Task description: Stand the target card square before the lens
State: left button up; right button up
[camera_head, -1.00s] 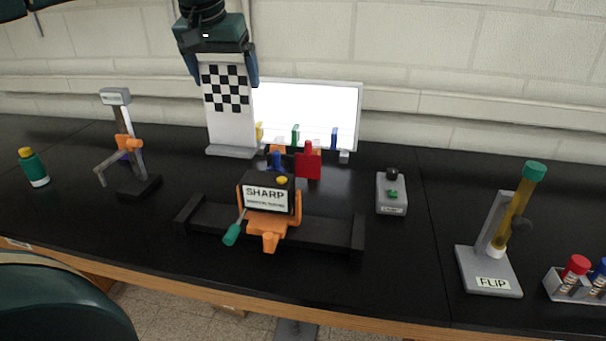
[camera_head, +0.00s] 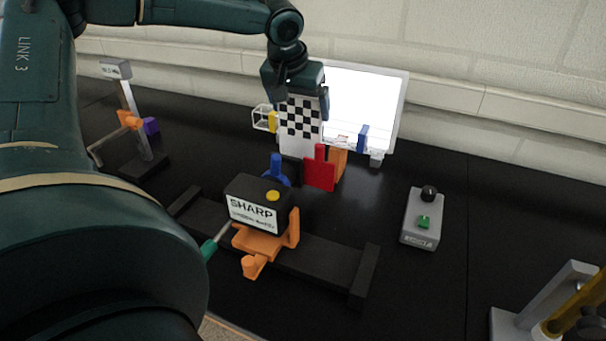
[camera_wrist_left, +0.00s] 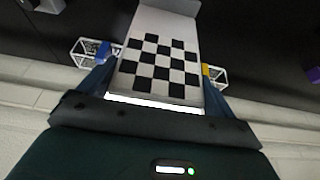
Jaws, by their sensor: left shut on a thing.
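The target card (camera_head: 300,122) is a white upright plate with a black-and-white checker pattern. My left gripper (camera_head: 298,98) is shut on its upper side edges; in the left wrist view its fingers (camera_wrist_left: 158,90) flank the card (camera_wrist_left: 150,20). The card is behind the black box marked SHARP (camera_head: 258,203), slightly right of it. The box sits on an orange mount (camera_head: 262,243) on a black rail (camera_head: 325,257). The lens itself is not clearly seen. The card's foot is hidden in the head view behind a red piece (camera_head: 319,172), so I cannot tell whether it touches the bench.
A bright white panel (camera_head: 365,100) stands behind the card, with a blue clip (camera_head: 362,138). A grey switch box (camera_head: 422,222) is at right. A stand with an orange clamp (camera_head: 129,119) is at left. Open black bench (camera_head: 470,240) lies right of the rail.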

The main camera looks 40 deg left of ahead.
aim_at(299, 137)
pick_arm(q)
notch_tip(299, 137, down, 9)
jog(key=shift+w+r+p, duration=0.1)
jog(key=shift+p, duration=0.35)
jog(key=o, duration=1.1)
jog(key=v, duration=1.2)
jog(key=shift+r+b, duration=0.1)
jog(key=shift+b, duration=0.2)
